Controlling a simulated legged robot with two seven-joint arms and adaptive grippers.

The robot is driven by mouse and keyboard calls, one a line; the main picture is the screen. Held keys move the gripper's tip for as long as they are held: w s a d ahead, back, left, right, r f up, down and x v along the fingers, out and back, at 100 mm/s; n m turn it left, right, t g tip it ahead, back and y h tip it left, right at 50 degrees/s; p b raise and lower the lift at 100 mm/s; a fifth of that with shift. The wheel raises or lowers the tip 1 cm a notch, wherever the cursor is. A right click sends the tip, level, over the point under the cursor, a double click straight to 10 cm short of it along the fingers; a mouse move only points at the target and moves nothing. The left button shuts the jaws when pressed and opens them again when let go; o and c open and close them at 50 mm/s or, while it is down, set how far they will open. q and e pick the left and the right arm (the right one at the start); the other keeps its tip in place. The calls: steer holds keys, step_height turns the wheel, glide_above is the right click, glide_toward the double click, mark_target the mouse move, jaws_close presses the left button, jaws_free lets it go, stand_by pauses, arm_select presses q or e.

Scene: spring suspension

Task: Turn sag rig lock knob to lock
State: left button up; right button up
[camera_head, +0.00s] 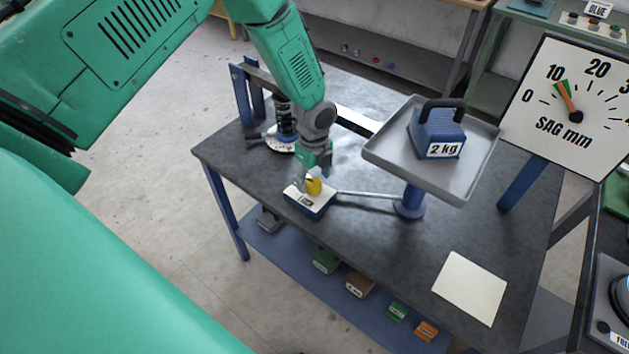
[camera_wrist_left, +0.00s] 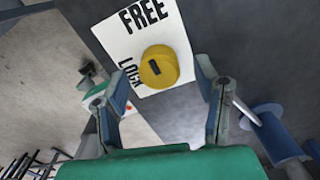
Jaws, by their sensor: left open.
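The yellow lock knob (camera_head: 314,187) sits on a small blue box with a white label plate (camera_head: 296,196) on the dark workbench. In the left wrist view the round knob (camera_wrist_left: 168,66) has a short dark mark on its face. The label plate (camera_wrist_left: 112,38) reads FREE at its upper end and LOCK beside the knob, on the left. My left gripper (camera_head: 312,172) is over the knob, pointing down. In the left wrist view its open fingers (camera_wrist_left: 162,74) lie on either side of the knob, with gaps; contact is not visible. My right gripper is not in view.
A grey tray (camera_head: 385,150) holding a blue 2 kg weight (camera_head: 436,135) stands right of the knob box. A rod (camera_head: 365,195) joins box and post. A spring (camera_head: 285,120) stands behind. The sag dial (camera_head: 560,105) points near 10. A blank card (camera_head: 470,288) lies front right.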

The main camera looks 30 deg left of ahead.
arm_select(q)
steer(key=shift+f, duration=0.85)
steer(key=c, duration=1.1)
steer(key=shift+c, duration=0.2)
